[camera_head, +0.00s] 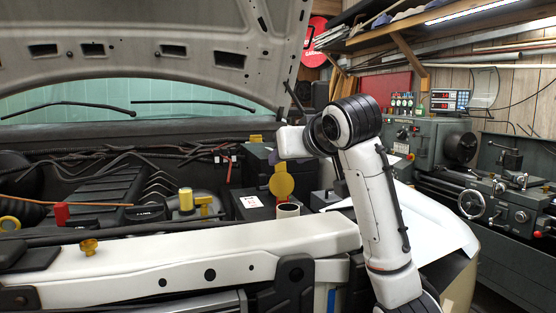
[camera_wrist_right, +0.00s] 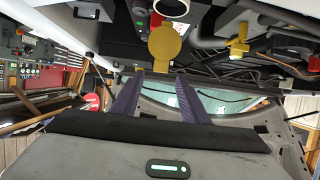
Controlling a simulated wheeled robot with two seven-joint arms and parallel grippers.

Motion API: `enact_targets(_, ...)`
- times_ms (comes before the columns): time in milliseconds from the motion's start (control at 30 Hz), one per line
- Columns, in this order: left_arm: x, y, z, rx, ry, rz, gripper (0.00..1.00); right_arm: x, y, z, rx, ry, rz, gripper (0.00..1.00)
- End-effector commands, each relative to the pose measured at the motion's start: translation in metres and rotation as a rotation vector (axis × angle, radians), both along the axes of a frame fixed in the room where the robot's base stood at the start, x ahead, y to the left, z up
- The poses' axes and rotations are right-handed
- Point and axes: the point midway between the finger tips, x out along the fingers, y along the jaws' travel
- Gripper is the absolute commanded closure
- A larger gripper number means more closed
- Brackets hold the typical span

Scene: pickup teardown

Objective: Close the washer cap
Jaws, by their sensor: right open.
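The washer cap (camera_head: 281,181) is a yellow round flap standing open, upright behind the pale filler neck (camera_head: 288,209), whose dark mouth faces up. In the right wrist view, which is upside down, the cap (camera_wrist_right: 164,45) is near the top centre, with the neck (camera_wrist_right: 172,7) cut by the top edge. My right gripper (camera_wrist_right: 157,82) is open, its two dark purple fingers spread and empty. The cap shows beyond the fingertips, and they do not appear to touch it. My left gripper is not in view.
The white front beam (camera_head: 200,262) of the truck runs across the near side. The raised hood (camera_head: 160,45) hangs above the engine bay. A black battery (camera_head: 250,205) stands left of the neck. A yellow-capped reservoir (camera_head: 186,200) is farther left. A lathe (camera_head: 510,195) stands at right.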

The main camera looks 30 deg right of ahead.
Motion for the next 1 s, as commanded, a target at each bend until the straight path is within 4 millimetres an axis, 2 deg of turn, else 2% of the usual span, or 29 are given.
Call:
enact_targets(100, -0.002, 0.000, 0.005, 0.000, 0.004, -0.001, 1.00, 0.021, -0.005, -0.009, 0.001, 0.006, -0.001, 0.59)
enact_targets(300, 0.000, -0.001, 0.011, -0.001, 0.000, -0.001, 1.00, 0.046, -0.011, -0.019, 0.000, 0.003, 0.000, 0.59)
enact_targets(467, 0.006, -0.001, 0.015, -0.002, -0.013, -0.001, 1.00, 0.054, -0.012, -0.023, -0.001, 0.001, 0.002, 0.59)
enact_targets(700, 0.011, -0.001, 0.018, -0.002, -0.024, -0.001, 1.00, 0.055, -0.013, -0.024, -0.001, 0.000, 0.002, 0.59)
enact_targets(733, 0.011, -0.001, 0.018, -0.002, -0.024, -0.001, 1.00, 0.055, -0.013, -0.024, -0.001, 0.000, 0.001, 0.61)
enact_targets(967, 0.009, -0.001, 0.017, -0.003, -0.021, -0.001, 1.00, 0.055, -0.013, -0.024, -0.001, 0.000, 0.001, 1.00)
enact_targets(1000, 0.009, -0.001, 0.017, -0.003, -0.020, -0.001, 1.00, 0.055, -0.013, -0.024, -0.001, 0.000, 0.001, 1.00)
